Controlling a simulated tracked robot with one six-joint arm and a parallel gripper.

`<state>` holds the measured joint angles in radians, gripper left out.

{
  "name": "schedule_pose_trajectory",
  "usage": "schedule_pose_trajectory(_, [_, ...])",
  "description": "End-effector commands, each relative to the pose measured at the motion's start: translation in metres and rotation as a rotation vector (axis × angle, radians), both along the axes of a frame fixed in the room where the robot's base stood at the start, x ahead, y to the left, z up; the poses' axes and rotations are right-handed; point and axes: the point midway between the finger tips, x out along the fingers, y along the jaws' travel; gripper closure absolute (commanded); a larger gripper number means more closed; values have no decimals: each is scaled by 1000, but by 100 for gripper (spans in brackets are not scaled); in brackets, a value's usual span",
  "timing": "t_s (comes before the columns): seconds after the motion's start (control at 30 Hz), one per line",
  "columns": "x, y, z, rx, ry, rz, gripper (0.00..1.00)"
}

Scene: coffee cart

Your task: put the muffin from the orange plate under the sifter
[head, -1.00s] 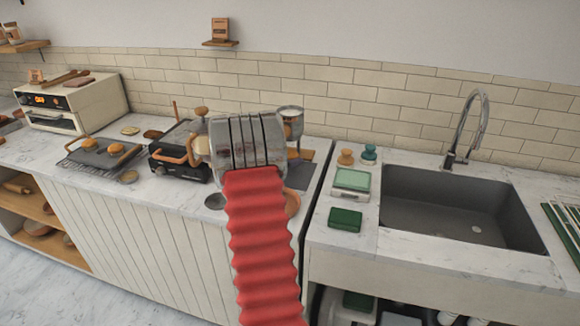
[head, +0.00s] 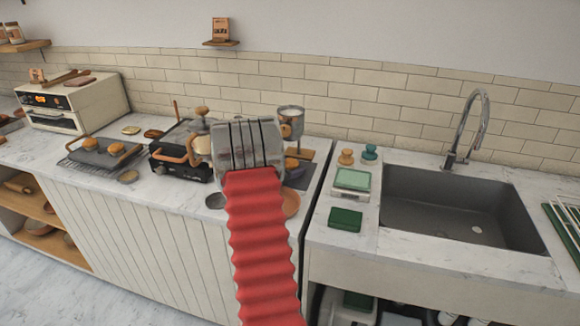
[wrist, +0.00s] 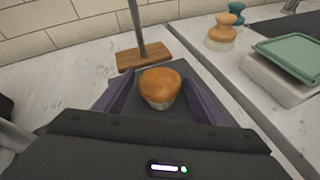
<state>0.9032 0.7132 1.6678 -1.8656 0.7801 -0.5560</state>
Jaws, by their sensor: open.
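The muffin (wrist: 160,88), golden-topped with a pale base, stands upright on a dark grey slab (wrist: 185,72) in the wrist view. My gripper (wrist: 157,76) is open around it, one purple finger on each side, with small gaps showing. Behind the muffin rises the sifter's post on a wooden foot (wrist: 144,55). The sifter (head: 291,118) is a metal cup at the top of the stand in the head view, above the slab's back part. The orange plate (head: 290,204) is partly behind my arm, and its visible part is bare. My wrist hides the muffin in the head view.
A black burner (head: 180,160) with a wooden-handled pan stands left of my wrist. A gap divides the two counters.

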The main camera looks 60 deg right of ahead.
Motion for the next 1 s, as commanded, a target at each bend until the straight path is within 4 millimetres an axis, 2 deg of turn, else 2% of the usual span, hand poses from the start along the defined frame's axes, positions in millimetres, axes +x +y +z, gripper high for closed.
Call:
schedule_pose_trajectory(0.17, [0,0,1,0,-1,0,36])
schedule_pose_trajectory(0.37, [1,12,6,-1,0,0,36])
schedule_pose_trajectory(1.0, [14,101,43,0,-1,0,36])
